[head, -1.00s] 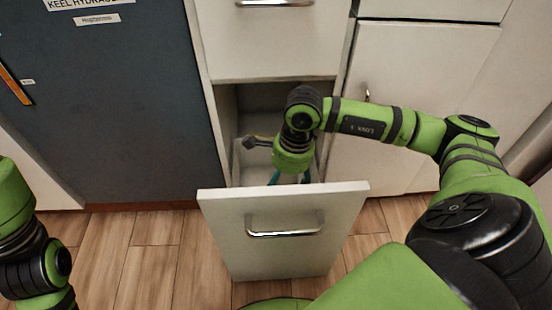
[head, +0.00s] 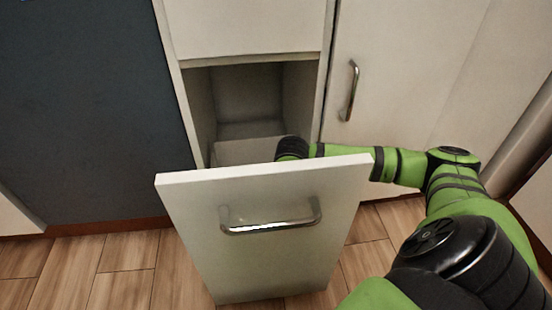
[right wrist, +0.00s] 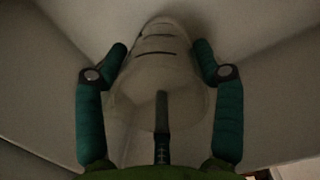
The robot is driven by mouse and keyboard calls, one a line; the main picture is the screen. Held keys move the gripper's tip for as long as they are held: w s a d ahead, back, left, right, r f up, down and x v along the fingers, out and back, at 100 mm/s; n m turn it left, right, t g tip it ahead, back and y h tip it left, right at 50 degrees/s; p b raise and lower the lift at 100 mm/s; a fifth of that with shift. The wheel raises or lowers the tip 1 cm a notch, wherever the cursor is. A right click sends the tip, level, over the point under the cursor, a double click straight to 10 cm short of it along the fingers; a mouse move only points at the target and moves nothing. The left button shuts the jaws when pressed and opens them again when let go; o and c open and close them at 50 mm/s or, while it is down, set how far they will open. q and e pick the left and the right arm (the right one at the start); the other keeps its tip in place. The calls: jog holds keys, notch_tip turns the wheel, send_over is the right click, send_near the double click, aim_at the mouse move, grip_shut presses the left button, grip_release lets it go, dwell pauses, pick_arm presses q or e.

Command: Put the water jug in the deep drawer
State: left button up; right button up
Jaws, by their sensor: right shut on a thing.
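The deep drawer is pulled open; its white front (head: 265,240) with a metal handle shows in the head view. My right arm reaches down into the drawer behind that front, and the right gripper is hidden there in the head view. In the right wrist view, my right gripper (right wrist: 160,62) is shut on the clear water jug (right wrist: 155,85), with one teal finger on each side of it. Pale drawer walls surround the jug. I cannot tell whether the jug touches the drawer floor. My left gripper is not in view.
The cabinet opening (head: 250,100) above the drawer is dark and empty. A closed white door (head: 410,80) with a vertical handle stands to the right. A dark blue panel (head: 80,110) stands to the left. Wooden floor (head: 120,270) is clear.

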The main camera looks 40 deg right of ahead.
jog(key=shift+f, duration=0.8)
jog(key=shift+f, duration=0.15)
jog(key=o, duration=1.3)
